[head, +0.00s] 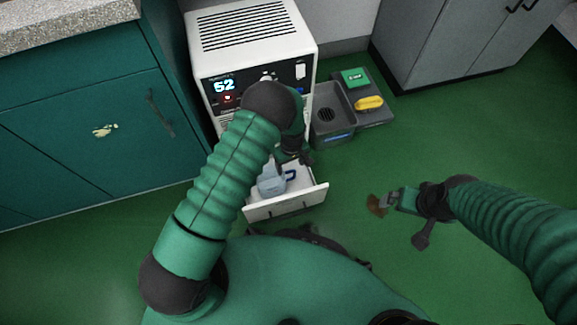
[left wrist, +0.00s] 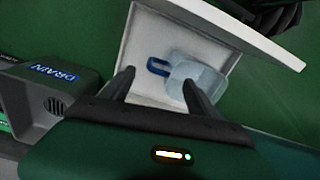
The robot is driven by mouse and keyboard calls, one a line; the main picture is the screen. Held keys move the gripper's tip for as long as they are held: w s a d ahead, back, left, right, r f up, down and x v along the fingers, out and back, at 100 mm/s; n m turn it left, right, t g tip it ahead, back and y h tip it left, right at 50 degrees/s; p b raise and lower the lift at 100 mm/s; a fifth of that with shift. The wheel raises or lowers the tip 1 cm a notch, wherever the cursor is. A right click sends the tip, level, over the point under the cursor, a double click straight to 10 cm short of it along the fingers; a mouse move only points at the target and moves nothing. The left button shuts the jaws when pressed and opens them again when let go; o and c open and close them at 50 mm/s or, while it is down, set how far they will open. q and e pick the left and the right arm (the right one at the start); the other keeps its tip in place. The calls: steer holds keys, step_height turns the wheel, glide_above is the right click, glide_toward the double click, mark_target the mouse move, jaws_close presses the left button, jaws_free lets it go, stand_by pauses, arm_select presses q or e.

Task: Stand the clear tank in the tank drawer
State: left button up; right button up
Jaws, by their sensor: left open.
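The clear tank (head: 271,182), pale blue with a dark blue handle, sits inside the pulled-out white tank drawer (head: 288,205). It also shows in the left wrist view (left wrist: 205,73), inside the drawer walls. I cannot tell whether it is fully seated on the drawer floor. My left gripper (head: 296,157) is over the drawer at its back. In the left wrist view its two fingers (left wrist: 160,88) are apart, with one overlapping the tank's edge and the handle between them. My right gripper (head: 405,219) is above the floor at right, fingers spread, a brown patch beside one.
The white dehumidifier (head: 252,55) with a lit "52" stands behind the drawer. A grey drain bin (head: 334,120) and a tray with a yellow object (head: 369,103) stand to its right. Teal cabinets (head: 85,140) are at left.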

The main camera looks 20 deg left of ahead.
arm_select(q)
steer(key=s+a+r+m+t, duration=0.1)
steer(key=s+a+r+m, duration=0.1)
steer(key=r, duration=0.7)
steer(key=s+a+r+m, duration=0.1)
steer(key=s+r+m, duration=0.1)
steer(key=r, duration=0.7)
steer(key=s+a+r+m+t, duration=0.1)
steer(key=s+r+m, duration=0.3)
steer(key=s+r, duration=0.5)
steer(key=shift+s+a+r+m+t, duration=0.2)
steer(key=shift+s+a+m+t, duration=0.1)
steer(key=shift+s+a, duration=0.75)
steer(key=shift+s+d, duration=0.1)
steer(key=shift+d, duration=0.05)
